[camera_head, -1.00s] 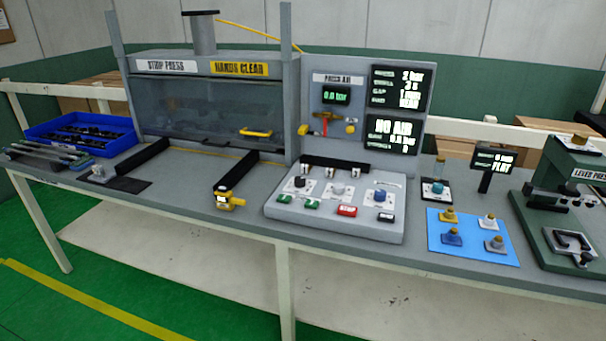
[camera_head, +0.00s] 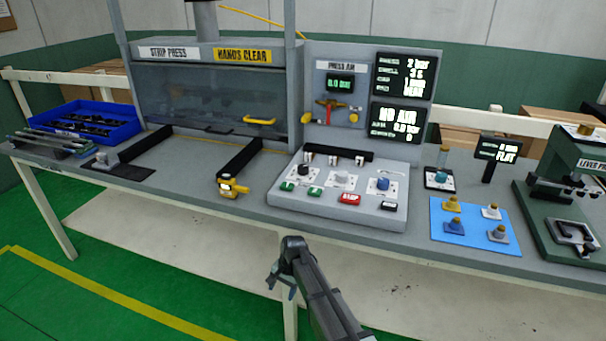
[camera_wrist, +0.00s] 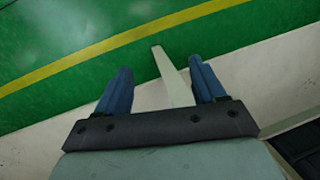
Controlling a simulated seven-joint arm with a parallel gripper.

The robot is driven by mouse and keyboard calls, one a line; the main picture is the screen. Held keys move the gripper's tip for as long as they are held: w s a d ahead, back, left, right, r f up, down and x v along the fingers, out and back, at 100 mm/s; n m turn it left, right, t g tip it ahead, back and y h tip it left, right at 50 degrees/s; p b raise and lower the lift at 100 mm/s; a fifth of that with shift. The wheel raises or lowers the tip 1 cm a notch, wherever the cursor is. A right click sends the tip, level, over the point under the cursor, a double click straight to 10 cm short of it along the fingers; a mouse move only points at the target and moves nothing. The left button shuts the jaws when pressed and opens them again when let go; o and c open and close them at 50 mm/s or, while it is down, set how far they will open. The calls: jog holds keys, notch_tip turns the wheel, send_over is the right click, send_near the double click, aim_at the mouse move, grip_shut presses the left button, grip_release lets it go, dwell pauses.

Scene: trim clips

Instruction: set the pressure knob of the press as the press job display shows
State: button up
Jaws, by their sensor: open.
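The press (camera_head: 205,95) stands at the back of the bench with a clear front and a "HANDS CLEAR" sign. The job display (camera_head: 404,79) is the upper dark screen right of it; its top line seems to read 2 bar. The lower screen (camera_head: 397,122) reads NO AIR and 0.0 bar. The sloped control panel (camera_head: 270,192) carries a black knob (camera_head: 302,170), a grey knob (camera_head: 342,177) and a blue knob (camera_head: 383,184); I cannot read which is pressure. My gripper (camera_head: 276,282) is open and empty, in front of and below the bench edge; in the wrist view its blue fingers (camera_wrist: 160,90) are apart.
Red and yellow air valves (camera_head: 328,110) sit under a 0.0 bar gauge (camera_head: 340,85). A blue mat (camera_head: 470,235) with several small knobbed parts lies right of the panel. A green lever press (camera_head: 560,205) stands far right. A blue bin (camera_head: 85,122) is at left.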

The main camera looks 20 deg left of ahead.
jog(key=s+a+r+y, duration=0.1)
jog(key=a+r+y, duration=0.1)
jog(key=a+r, duration=2.6)
notch_tip(320, 180, up, 20)
jog(key=m+t+h, duration=0.1)
jog(key=m+h, duration=0.3)
send_over(303, 167)
notch_tip(303, 167, down, 14)
jog(key=shift+w, duration=0.15)
jog(key=shift+c, duration=0.3)
jog(key=c, duration=1)
